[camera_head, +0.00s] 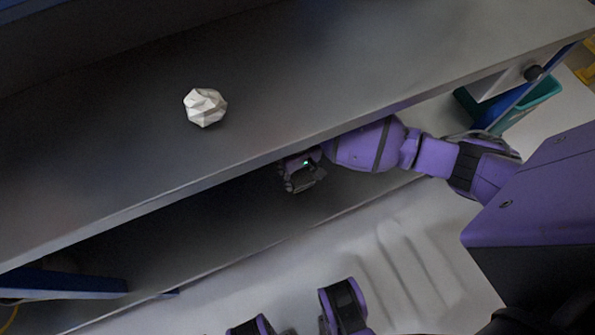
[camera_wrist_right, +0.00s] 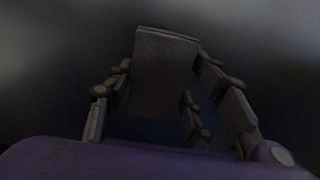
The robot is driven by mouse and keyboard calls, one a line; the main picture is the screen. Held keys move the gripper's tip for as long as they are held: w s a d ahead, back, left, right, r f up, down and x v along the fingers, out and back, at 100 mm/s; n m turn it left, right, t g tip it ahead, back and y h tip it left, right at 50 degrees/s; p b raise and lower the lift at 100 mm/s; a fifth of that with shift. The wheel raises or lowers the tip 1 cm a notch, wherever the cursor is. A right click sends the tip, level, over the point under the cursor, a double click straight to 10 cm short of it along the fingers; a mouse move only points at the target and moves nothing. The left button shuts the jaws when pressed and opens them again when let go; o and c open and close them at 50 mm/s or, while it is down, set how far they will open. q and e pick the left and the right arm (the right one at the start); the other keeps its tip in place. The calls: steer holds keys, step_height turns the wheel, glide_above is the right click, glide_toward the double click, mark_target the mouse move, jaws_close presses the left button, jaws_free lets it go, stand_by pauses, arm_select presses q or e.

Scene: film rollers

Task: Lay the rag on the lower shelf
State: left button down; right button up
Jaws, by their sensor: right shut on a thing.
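My right gripper (camera_head: 301,180) reaches in under the front edge of the upper board, over the dark lower shelf (camera_head: 200,228). In the right wrist view my right gripper (camera_wrist_right: 165,95) is shut on a flat, dull grey slab-like piece, which I take to be the folded rag (camera_wrist_right: 163,62). It stands out between the fingers. The picture is dark, and I cannot tell whether the rag touches the shelf. In the head view the rag cannot be made out clearly. My left gripper is not in view.
A white crumpled lump (camera_head: 205,107) lies on the grey upper board (camera_head: 330,75), whose front edge overhangs the lower shelf. A teal bin (camera_head: 535,100) is at the upper right. A blue frame bar (camera_head: 65,282) is at the lower left. The lower shelf looks bare left of the gripper.

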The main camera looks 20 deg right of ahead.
mark_target(298, 175)
step_height(298, 175, down, 3)
steer(key=shift+f+b, duration=0.2)
steer(key=shift+b, duration=0.55)
steer(key=shift+r, duration=0.1)
steer(key=o, duration=1.1)
steer(key=shift+o, duration=0.2)
